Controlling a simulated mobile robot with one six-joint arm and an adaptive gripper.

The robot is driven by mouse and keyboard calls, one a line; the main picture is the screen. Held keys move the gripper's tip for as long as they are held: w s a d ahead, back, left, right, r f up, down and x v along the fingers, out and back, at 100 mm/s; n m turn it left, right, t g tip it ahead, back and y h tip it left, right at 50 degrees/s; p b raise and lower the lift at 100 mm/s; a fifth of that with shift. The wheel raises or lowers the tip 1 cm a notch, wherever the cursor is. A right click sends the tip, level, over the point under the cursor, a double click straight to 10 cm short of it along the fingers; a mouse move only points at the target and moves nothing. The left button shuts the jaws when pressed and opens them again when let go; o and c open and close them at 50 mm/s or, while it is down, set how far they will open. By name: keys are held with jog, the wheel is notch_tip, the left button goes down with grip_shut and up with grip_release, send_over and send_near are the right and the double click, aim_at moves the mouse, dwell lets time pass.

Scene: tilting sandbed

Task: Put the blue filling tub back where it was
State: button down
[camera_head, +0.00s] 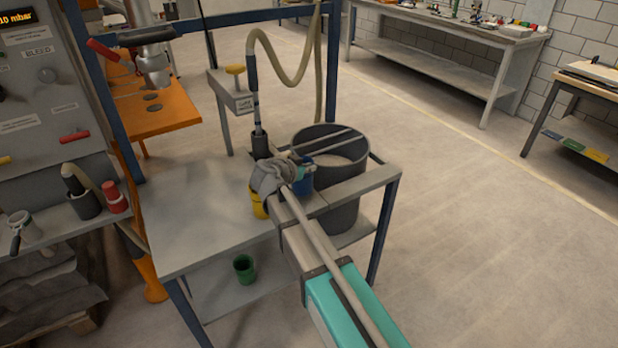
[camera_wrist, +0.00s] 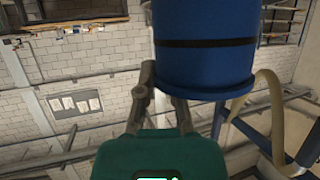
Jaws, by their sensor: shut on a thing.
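The blue filling tub (camera_head: 305,184) shows in the head view at the right end of the grey table, partly hidden by my arm. In the wrist view the blue tub (camera_wrist: 205,62) fills the upper middle, with a dark band around it. My gripper (camera_head: 297,172) is shut on it; in the wrist view my gripper (camera_wrist: 165,92) has its fingers at the tub's near side. The tub is beside the large grey bin's near rim. Whether it touches anything below is hidden.
The grey bin (camera_head: 342,212) with pale contents stands at the table's right end. A yellow tub (camera_head: 258,207) is left of my arm. A green tub (camera_head: 244,268) is on the lower shelf. A hose nozzle (camera_head: 258,118) stands in a dark holder. The table's left part is clear.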

aim_at(306, 176)
jog(key=shift+w+f+b, duration=0.1)
jog(key=shift+f+b, duration=1.3)
jog(key=shift+f, duration=0.25)
jog(key=c, duration=0.8)
grip_release()
jog(key=shift+p+v, duration=2.3)
jog(key=shift+v, duration=3.75)
jog(key=shift+r, duration=0.1)
jog(key=shift+d, duration=0.1)
